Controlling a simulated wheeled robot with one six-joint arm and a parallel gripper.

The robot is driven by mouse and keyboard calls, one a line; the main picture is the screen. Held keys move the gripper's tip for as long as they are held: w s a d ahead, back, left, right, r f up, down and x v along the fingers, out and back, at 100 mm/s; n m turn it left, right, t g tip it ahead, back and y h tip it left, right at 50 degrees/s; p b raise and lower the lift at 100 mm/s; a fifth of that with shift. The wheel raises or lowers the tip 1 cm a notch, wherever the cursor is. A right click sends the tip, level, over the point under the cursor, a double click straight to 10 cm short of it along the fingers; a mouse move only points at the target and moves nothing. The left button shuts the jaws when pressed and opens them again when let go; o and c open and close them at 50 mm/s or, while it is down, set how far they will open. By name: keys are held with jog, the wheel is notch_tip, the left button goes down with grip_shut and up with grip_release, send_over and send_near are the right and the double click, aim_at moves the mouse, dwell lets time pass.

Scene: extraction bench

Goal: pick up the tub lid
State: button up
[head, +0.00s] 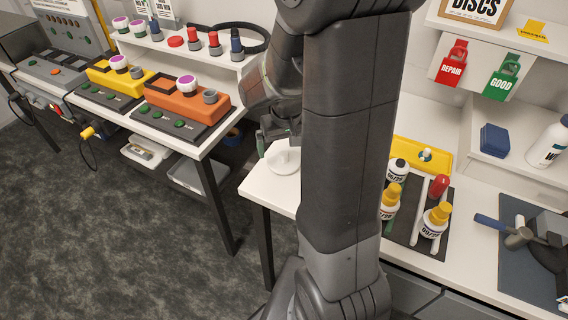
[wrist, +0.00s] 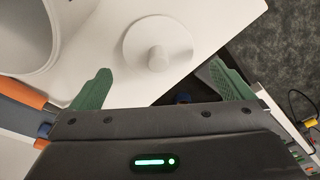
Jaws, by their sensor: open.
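The tub lid is a white round disc with a raised knob. In the wrist view the tub lid (wrist: 178,38) lies flat on the white bench top, ahead of my fingers. In the head view the tub lid (head: 284,166) is on the near left corner of the bench, just left of my arm. My gripper (wrist: 160,72) is open, its two green fingers spread to either side below the lid, with nothing between them. In the head view my gripper (head: 272,145) is beside the lid, partly hidden by my own arm.
A white round tub (wrist: 50,40) stands left of the lid in the wrist view. The bench edge is close to the lid, with dark floor (wrist: 292,30) beyond. A dark mat with several bottles (head: 437,218) and a yellow tray (head: 410,146) lie right of my arm.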

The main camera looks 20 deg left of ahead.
aim_at(284, 153)
jog(key=f+b, duration=0.1)
jog(key=f, duration=0.2)
jog(key=f+b, duration=0.1)
jog(key=shift+w+a+f+b, duration=0.15)
jog(key=shift+w+f+b, duration=0.05)
jog(key=shift+w+b, duration=0.2)
jog(key=c, duration=0.8)
jog(key=shift+r, duration=0.1)
